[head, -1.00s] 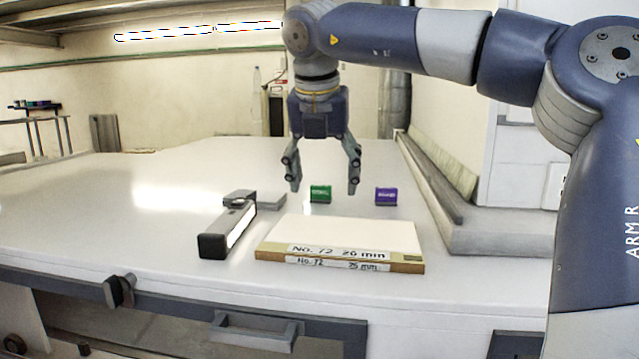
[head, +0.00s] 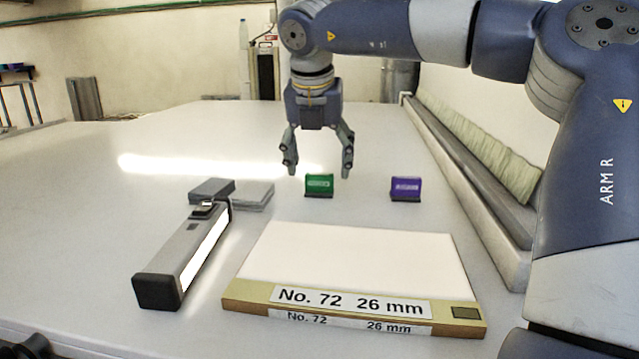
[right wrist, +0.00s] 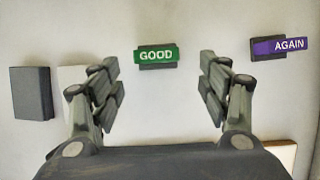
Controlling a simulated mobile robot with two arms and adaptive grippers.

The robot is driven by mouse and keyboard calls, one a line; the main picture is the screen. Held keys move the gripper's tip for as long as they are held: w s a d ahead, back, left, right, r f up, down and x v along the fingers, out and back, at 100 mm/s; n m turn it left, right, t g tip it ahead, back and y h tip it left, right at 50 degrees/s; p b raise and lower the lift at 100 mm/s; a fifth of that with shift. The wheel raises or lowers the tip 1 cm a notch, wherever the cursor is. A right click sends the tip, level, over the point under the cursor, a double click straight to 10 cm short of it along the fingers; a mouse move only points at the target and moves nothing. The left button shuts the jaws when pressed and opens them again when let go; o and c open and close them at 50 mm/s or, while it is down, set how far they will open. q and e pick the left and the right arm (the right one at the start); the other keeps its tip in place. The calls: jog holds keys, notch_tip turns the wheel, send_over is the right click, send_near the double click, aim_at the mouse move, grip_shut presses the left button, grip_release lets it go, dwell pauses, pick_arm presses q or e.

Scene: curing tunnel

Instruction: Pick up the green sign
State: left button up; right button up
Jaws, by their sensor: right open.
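The green sign (head: 319,185) stands upright on the white table (head: 90,215), behind the labelled board. In the right wrist view the green sign (right wrist: 158,54) reads "GOOD" and sits beyond the fingertips, roughly centred between them. My right gripper (head: 318,172) is open and empty, pointing down above the table, close to the sign. In the right wrist view its two fingers (right wrist: 160,85) are spread wide, with bare table between them. I cannot tell its exact height above the sign.
A purple sign (head: 405,188) reading "AGAIN" in the right wrist view stands right of the green one. A white board marked "No. 72 26 mm" (head: 350,260) lies in front. A lamp-like bar (head: 182,258) and grey blocks (head: 212,190) lie left. A raised ledge (head: 470,190) borders the right.

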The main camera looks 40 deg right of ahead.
aim_at(319, 175)
jog(key=p+x, duration=0.1)
jog(key=x, duration=0.2)
jog(key=w+p+x, duration=0.1)
jog(key=shift+d+f+p, duration=0.15)
jog(key=shift+d+p, duration=0.15)
jog(key=shift+d, duration=0.1)
jog(key=shift+w+d+f, duration=0.1)
jog(key=shift+w+f, duration=0.1)
jog(key=shift+f, duration=0.1)
jog(key=shift+s, duration=0.1)
jog(key=shift+c, duration=0.8)
jog(key=c, duration=0.4)
pick_arm(q)
jog(key=r, duration=0.1)
jog(key=w+d+r, duration=0.1)
jog(key=shift+w+r, duration=0.25)
jog(key=shift+r, duration=0.1)
pick_arm(e)
jog(key=c, duration=0.5)
